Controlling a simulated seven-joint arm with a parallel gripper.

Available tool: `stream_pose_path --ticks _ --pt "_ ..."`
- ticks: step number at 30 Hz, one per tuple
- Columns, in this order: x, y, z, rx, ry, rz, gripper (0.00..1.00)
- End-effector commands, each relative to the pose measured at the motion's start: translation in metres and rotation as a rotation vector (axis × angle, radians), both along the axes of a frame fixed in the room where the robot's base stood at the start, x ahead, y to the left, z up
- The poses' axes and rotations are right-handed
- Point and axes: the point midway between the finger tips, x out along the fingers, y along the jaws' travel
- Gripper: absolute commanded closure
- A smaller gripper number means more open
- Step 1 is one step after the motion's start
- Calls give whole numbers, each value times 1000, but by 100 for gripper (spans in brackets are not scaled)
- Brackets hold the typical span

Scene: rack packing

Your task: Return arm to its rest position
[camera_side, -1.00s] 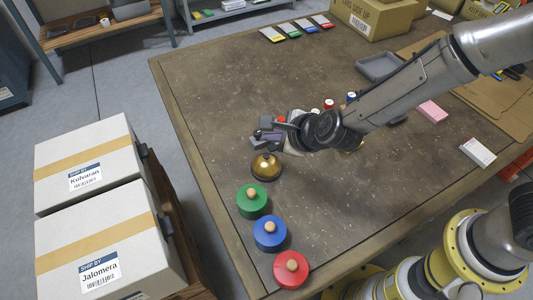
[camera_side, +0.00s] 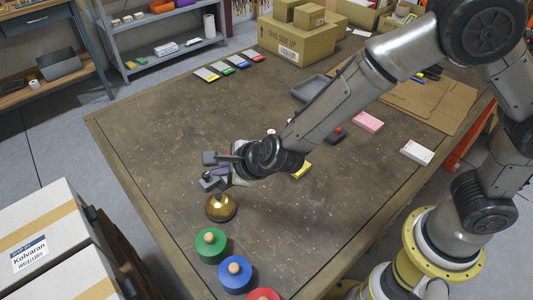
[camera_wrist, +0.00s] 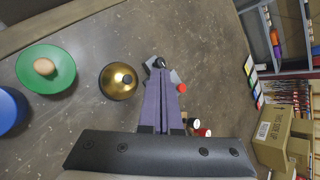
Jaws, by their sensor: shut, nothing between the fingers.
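My gripper (camera_side: 218,171) hangs over the left part of the brown table (camera_side: 150,125), just behind a brass bell (camera_side: 221,207) in the side view. Its purple fingers lie together in the wrist view (camera_wrist: 160,75), shut with nothing between them. The bell (camera_wrist: 118,81) stands left of the fingers there, apart from them. A small grey item with a red part (camera_wrist: 181,88) sits near the fingertips, partly hidden by them. My arm reaches in from the right and is bent at the elbow.
A pink box (camera_side: 368,121) and white box (camera_side: 417,152) lie right. A grey tray (camera_side: 312,88) and cardboard boxes (camera_side: 298,42) are farther back.

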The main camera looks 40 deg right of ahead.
Motion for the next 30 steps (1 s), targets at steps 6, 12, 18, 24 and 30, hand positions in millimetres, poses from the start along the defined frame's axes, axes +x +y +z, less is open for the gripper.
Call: stream_pose_path --ticks 6,12,18,24,30 --pt "39 -58 89 86 -140 -117 100" --pt "24 -132 208 -9 -320 32 100" --pt "-67 -189 264 -481 -413 444 100" --pt "-175 -230 226 -1061 -266 969 100" --pt "-244 -256 168 -1334 -29 1507 100"
